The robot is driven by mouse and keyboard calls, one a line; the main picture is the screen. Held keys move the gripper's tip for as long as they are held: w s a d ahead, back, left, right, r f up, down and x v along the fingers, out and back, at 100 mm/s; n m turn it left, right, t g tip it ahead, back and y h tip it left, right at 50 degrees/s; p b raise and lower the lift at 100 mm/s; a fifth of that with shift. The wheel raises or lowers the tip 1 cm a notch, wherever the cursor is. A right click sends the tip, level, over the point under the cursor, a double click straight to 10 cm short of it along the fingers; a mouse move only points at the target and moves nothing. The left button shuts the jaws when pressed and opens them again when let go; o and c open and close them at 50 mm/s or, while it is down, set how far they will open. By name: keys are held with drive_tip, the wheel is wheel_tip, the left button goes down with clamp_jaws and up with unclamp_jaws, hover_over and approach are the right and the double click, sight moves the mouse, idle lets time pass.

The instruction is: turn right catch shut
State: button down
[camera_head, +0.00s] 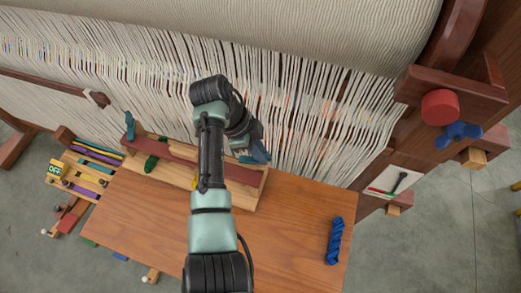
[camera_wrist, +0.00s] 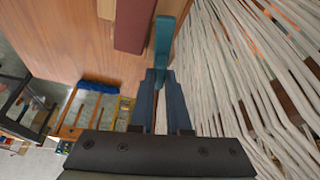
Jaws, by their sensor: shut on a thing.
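The left catch (camera_head: 129,125), also blue, stands upright at the box's left end.
The loom's hanging warp threads (camera_head: 320,120) are close behind the box and beside my gripper. A blue skein (camera_head: 335,240) lies on the wooden table (camera_head: 290,225), otherwise mostly clear. A green skein (camera_head: 151,162) is at the box's left part. A slatted rack (camera_head: 85,165) stands left.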

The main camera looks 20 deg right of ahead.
drive_tip(key=shift+r, duration=0.1)
drive_tip(key=n+p, duration=0.1)
drive_tip(key=n, duration=0.1)
drive_tip(key=n+t+p, duration=0.1)
drive_tip(key=n+p, duration=0.1)
drive_tip(key=shift+s+r+t, duration=0.1)
drive_tip(key=shift+s+t, duration=0.1)
drive_tip(key=shift+t, duration=0.1)
drive_tip(key=n+t+p, duration=0.1)
drive_tip(key=n, duration=0.1)
drive_tip(key=n+p, duration=0.1)
drive_tip(key=n, duration=0.2)
drive_tip(key=shift+t+p, duration=0.35)
drive_tip(key=shift+t, duration=0.05)
drive_tip(key=c, duration=0.9)
unclamp_jaws()
drive_tip(key=b+v, duration=0.2)
drive_tip(key=v, duration=1)
drive_tip(key=shift+s+r, duration=0.25)
drive_tip(key=shift+r, duration=0.05)
